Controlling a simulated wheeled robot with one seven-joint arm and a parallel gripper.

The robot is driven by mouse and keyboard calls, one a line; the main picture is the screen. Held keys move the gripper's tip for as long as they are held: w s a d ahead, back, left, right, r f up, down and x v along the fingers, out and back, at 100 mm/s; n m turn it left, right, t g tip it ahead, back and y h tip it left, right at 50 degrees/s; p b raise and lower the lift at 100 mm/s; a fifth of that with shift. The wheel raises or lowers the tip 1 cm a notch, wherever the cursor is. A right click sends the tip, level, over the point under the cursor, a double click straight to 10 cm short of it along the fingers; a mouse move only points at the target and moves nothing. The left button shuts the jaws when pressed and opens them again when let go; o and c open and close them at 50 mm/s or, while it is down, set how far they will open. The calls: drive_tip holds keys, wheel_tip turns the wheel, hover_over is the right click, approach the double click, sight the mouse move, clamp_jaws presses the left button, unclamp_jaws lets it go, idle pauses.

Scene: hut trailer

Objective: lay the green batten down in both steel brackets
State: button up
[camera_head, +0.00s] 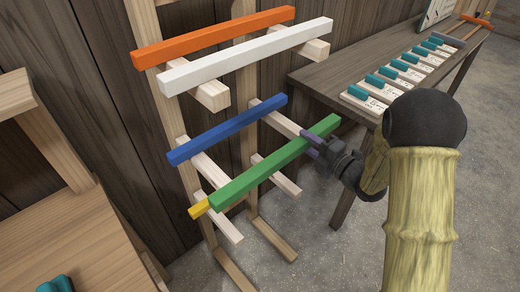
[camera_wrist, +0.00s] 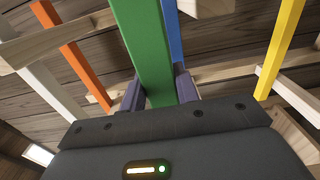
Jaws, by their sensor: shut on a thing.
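The green batten (camera_head: 275,163) lies slantwise across the front of the wooden rack, its far end up at the right and its near end low at the left. My gripper (camera_head: 317,141) is shut on the green batten near its right end. In the wrist view the green batten (camera_wrist: 143,45) runs between the two dark fingers of my gripper (camera_wrist: 160,90). I cannot tell whether the batten touches the rack's lower arms or hangs just clear of them. I cannot make out the steel brackets in either view.
The rack's pale arms (camera_head: 213,94) carry an orange batten (camera_head: 215,38), a white batten (camera_head: 245,55) and a blue batten (camera_head: 228,130). A yellow batten (camera_head: 199,210) shows partly behind the green one. A dark table (camera_head: 318,80) with teal blocks (camera_head: 378,80) on pale cards stands right.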

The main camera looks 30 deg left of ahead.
drive_tip(key=shift+b+v, duration=0.9)
drive_tip(key=shift+v, duration=1.65)
